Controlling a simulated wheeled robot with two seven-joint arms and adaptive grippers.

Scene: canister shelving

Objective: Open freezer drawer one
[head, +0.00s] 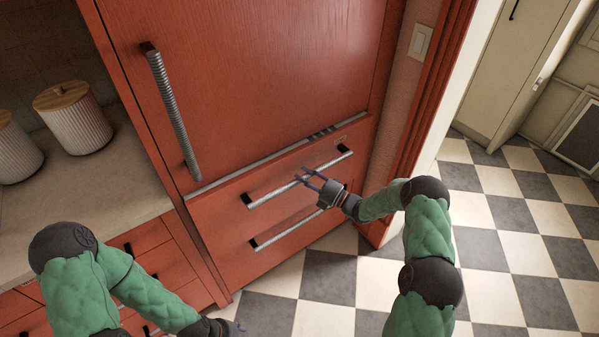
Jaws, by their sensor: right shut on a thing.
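The red fridge-freezer front has a tall door (270,80) above and two drawers below. The lower freezer drawer (235,270) has a similar handle (285,232). My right gripper (308,178) is shut on the upper drawer's handle, right of its middle. My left gripper (238,327) is low at the bottom edge, apart from the drawers. Only part of it shows and its jaws are unclear.
A counter (95,195) with white ribbed canisters (73,118) is at left, above red cabinet drawers (150,250). A red door frame (425,110) stands right of the fridge. The checkered floor (510,240) is open at right.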

